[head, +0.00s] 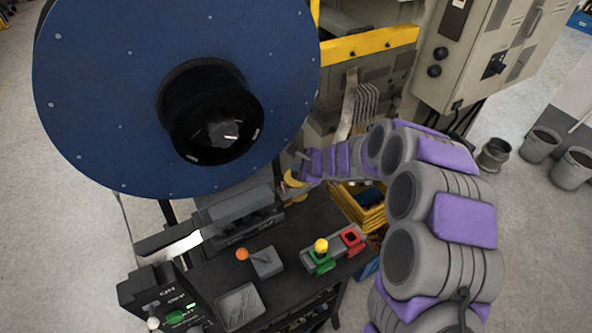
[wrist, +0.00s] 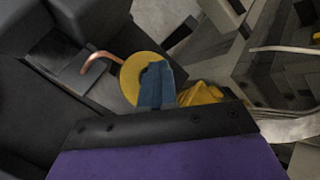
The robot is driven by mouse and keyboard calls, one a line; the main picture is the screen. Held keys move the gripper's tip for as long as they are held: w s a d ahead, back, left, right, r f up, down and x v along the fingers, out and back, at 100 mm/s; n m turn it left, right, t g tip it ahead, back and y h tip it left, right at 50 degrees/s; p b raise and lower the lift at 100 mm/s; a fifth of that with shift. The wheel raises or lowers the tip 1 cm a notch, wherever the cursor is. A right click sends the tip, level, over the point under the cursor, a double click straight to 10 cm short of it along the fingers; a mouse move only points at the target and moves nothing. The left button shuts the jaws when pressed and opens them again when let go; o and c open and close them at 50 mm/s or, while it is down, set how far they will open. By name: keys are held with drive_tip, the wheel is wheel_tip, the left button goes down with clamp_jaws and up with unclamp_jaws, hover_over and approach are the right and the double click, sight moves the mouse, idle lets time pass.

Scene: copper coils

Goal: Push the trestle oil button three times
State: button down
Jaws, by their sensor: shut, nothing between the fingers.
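My gripper (head: 301,164) is at the end of my purple and grey arm, at the edge of the trestle table behind the dark block. It is shut and empty. In the wrist view its blue-grey fingertips (wrist: 154,82) overlap a round yellow button-like disc (wrist: 132,72), which they partly hide. I cannot tell whether they touch it. The same yellow piece shows in the head view (head: 292,179) just below the gripper. I see no label that marks it as the oil button.
A large blue reel (head: 120,90) stands left of my gripper. A control box with a yellow knob (head: 321,245), an orange-knobbed lever (head: 242,254) and a button panel (head: 170,305) sit on the dark table. A copper tube (wrist: 98,56) lies near the disc. A grey cabinet (head: 465,75) stands right.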

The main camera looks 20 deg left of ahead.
drive_tip(key=shift+r+p, duration=1.15)
drive_tip(key=shift+r, duration=0.15)
wheel_tip(320, 180, up, 5)
drive_tip(key=p, duration=0.4)
idle(0.6)
